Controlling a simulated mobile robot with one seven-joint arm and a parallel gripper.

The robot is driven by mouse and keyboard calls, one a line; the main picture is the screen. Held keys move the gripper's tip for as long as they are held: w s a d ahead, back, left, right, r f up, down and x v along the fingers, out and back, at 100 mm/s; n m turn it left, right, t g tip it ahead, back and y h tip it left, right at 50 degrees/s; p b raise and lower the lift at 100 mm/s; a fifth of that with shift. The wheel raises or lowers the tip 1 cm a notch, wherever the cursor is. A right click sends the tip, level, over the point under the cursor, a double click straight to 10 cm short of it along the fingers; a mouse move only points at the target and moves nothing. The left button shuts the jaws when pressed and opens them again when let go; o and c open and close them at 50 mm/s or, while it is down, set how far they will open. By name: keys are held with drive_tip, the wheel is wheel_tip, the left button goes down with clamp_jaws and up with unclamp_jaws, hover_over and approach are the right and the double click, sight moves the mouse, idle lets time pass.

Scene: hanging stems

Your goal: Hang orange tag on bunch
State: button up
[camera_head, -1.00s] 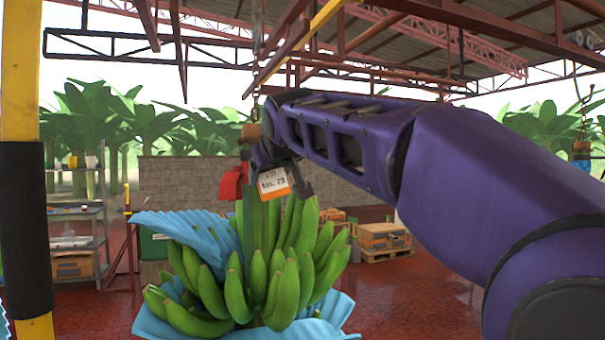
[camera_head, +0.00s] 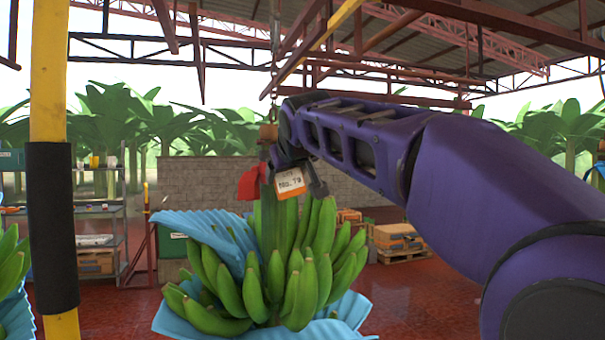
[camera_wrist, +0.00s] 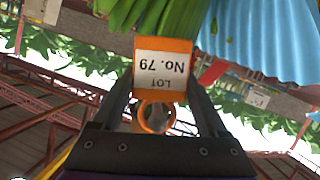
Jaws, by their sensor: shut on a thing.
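The orange tag (camera_head: 290,184) has a white label with a lot number. My gripper (camera_wrist: 160,88) is shut on it, with a finger at each side, and the tag's orange ring (camera_wrist: 155,117) shows between the fingers. The green banana bunch (camera_head: 290,268) hangs upright with blue plastic (camera_head: 212,236) folded down around it. My gripper and the tag are at the top of the bunch, by its thick green stem (camera_head: 268,222); whether the tag touches the stem I cannot tell. In the wrist view the stem (camera_wrist: 165,18) lies just beyond the tag.
A red piece (camera_head: 250,183) hangs at the stem, left of the tag. A second bunch (camera_head: 12,268) shows at the left edge, beyond a yellow post with a black sleeve (camera_head: 52,200). Shelves (camera_head: 100,240) and crates on pallets (camera_head: 398,240) stand farther back.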

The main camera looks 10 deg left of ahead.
drive_tip(key=shift+w+a, duration=0.25)
drive_tip(key=shift+w, duration=0.2)
idle(0.3)
drive_tip(key=shift+w+d+f, duration=0.1)
drive_tip(key=shift+w+f, duration=0.1)
drive_tip(key=shift+f, duration=0.15)
idle(0.4)
idle(0.3)
drive_tip(key=o, duration=1.5)
